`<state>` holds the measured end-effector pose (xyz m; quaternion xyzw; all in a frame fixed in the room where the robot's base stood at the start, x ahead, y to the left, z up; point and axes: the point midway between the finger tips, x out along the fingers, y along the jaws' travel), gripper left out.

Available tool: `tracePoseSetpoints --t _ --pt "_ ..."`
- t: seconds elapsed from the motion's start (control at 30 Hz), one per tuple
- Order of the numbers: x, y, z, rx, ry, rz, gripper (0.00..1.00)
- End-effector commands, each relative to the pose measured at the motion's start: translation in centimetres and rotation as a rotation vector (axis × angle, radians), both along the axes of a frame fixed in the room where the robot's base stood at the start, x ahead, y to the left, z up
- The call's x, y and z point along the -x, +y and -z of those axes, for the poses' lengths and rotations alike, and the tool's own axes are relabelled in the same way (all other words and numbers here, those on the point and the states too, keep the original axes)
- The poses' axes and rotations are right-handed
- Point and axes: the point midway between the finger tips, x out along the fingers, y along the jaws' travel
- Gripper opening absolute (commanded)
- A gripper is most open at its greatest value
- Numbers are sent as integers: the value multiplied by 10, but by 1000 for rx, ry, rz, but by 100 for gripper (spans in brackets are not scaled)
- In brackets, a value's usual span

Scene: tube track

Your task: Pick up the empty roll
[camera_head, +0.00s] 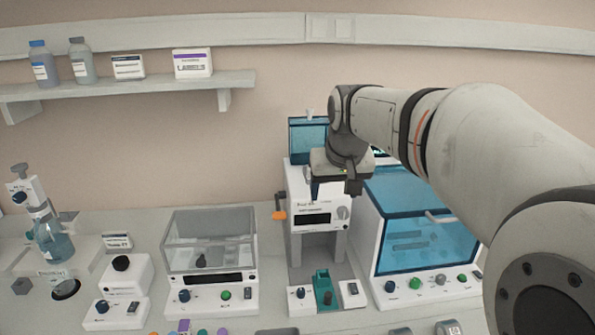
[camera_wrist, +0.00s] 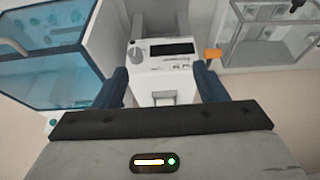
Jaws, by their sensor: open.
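I cannot make out the empty roll for certain in either view. A grey ring-shaped piece (camera_head: 449,327) is cut off at the bottom edge of the head view, and I cannot tell whether it is a roll. My gripper (camera_head: 334,187) hangs in front of the upper part of a tall white machine (camera_head: 318,238) with a dark display, a knob and an orange handle. In the wrist view my gripper (camera_wrist: 162,88) has its two dark blue fingers apart, with nothing between them. The machine (camera_wrist: 165,70) shows beyond the fingers.
A blue-windowed cabinet (camera_head: 425,240) stands right of the machine. A clear-lidded device (camera_head: 210,243) stands to its left, with a pipette stand (camera_head: 45,235) farther left. A green piece (camera_head: 324,288) sits at the machine's base. A wall shelf (camera_head: 130,88) holds bottles and boxes.

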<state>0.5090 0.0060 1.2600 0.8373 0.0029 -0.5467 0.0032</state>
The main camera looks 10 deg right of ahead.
Motion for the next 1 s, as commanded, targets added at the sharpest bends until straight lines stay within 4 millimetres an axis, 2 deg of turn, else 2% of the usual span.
tracePoseSetpoints --t 0.03,0.1,0.2,0.33,0.43,0.57,0.87,1.0 --pt "-31 0 -1 0 -11 1 65" --pt "-69 -1 -8 -1 -33 2 65" --pt "-115 -1 -13 -2 -59 3 65" --pt "-157 -1 -16 -2 -86 3 65" --pt "-175 -2 -16 -3 -98 4 65" --pt "-187 -2 -13 -3 -104 4 65" --pt "-202 -2 16 -2 -102 6 65" --pt "-211 -1 37 -2 -102 6 65"
